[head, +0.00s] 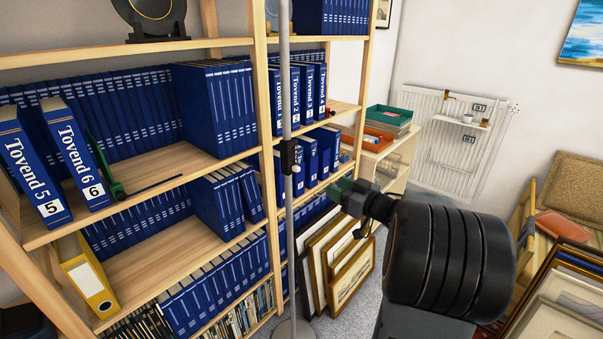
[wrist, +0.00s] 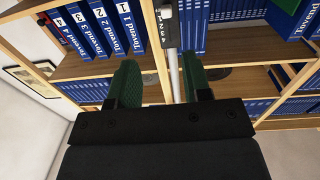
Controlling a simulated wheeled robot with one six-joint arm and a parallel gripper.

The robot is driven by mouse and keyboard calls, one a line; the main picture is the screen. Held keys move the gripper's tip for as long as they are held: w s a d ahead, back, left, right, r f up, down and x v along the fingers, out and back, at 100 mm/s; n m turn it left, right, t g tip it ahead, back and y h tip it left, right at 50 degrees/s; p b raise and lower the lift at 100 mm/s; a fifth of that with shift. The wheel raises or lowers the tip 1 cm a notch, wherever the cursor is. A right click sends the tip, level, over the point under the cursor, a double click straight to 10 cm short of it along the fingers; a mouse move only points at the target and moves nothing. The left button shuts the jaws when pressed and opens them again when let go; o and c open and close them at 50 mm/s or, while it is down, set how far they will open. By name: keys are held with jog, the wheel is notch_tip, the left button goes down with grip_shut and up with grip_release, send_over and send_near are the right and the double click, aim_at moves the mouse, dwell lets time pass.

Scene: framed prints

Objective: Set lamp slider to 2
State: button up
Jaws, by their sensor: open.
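The lamp's grey pole (head: 285,80) stands upright in front of the shelves. A black slider block (head: 290,157) sits on it at about the middle of its visible length. In the wrist view, the pole (wrist: 174,75) shows in the gap between my fingers, and the grey slider part (wrist: 167,25) with small printed numbers shows near the top edge; its exact setting is not readable. My gripper (head: 345,190) has green fingers and is open and empty, to the right of the pole and slightly below the slider in the head view. In the wrist view, both fingertips (wrist: 160,72) flank the pole without visible contact.
Wooden shelves (head: 262,100) with blue binders (head: 85,165) stand close behind the pole. Framed prints (head: 345,275) lean on the floor below my gripper. A white radiator (head: 450,140) and a low cabinet with trays (head: 390,118) are at the back right.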

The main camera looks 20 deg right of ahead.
aim_at(299, 171)
jog(key=shift+y, duration=0.4)
jog(key=p+x, duration=0.1)
jog(key=x, duration=1.2)
jog(key=shift+a+f+p, duration=0.2)
jog(key=shift+a+p, duration=0.05)
jog(key=shift+p, duration=0.1)
jog(key=shift+c, duration=0.3)
grip_shut()
